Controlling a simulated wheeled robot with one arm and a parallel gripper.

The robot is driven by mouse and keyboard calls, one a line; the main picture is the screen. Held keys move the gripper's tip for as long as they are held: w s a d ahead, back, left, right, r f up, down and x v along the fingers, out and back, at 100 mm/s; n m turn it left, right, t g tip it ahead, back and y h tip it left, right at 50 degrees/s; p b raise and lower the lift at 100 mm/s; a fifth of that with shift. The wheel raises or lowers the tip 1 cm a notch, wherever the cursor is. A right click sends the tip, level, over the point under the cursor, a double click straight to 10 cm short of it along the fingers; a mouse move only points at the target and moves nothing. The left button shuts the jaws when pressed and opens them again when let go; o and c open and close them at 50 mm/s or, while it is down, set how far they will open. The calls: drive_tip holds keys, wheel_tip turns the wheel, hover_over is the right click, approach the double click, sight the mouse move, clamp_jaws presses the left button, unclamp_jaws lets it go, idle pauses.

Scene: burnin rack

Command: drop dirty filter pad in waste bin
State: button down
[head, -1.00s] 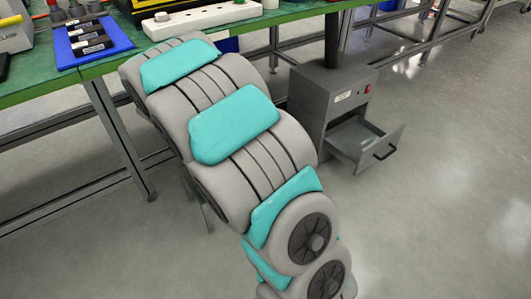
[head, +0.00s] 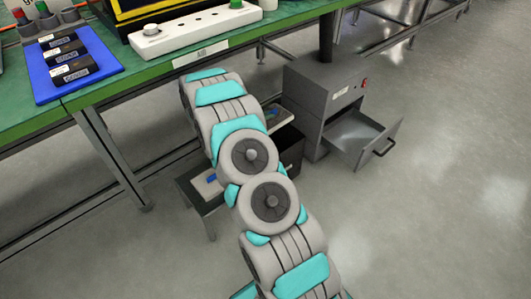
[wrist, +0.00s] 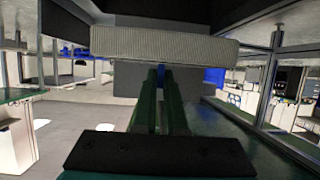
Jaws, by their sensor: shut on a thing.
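In the wrist view, my gripper (wrist: 167,76) is shut on the blue tab of a filter pad (wrist: 165,44), a light grey ribbed slab lying across the top of the picture. In the head view my arm hides the gripper. There, a pale pad with a blue tab (head: 279,119) shows just right of my arm, above a dark open-topped box (head: 291,151) that looks like the waste bin. I cannot tell whether this pad is the held one, or whether it touches the box. My arm covers part of the box.
A low stand (head: 205,193) left of my arm bears another pale piece with a blue tab (head: 211,178). A grey cabinet (head: 310,95) with its drawer (head: 362,140) pulled out stands right of the box. The green bench (head: 150,75) overhangs behind. Floor at right is clear.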

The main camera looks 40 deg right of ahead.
drive_tip(key=shift+s+d+f+m+g, duration=0.2)
drive_tip(key=shift+d+f+m+g, duration=0.1)
drive_tip(key=shift+d+f, duration=0.35)
wheel_tip(320, 180, down, 6)
drive_tip(key=b, duration=0.3)
drive_tip(key=shift+a+r, duration=0.15)
drive_tip(key=c, duration=0.9)
unclamp_jaws()
drive_tip(key=shift+a, duration=0.1)
drive_tip(key=v, duration=0.7)
drive_tip(key=shift+a, duration=0.3)
drive_tip(key=shift+s+r, duration=0.15)
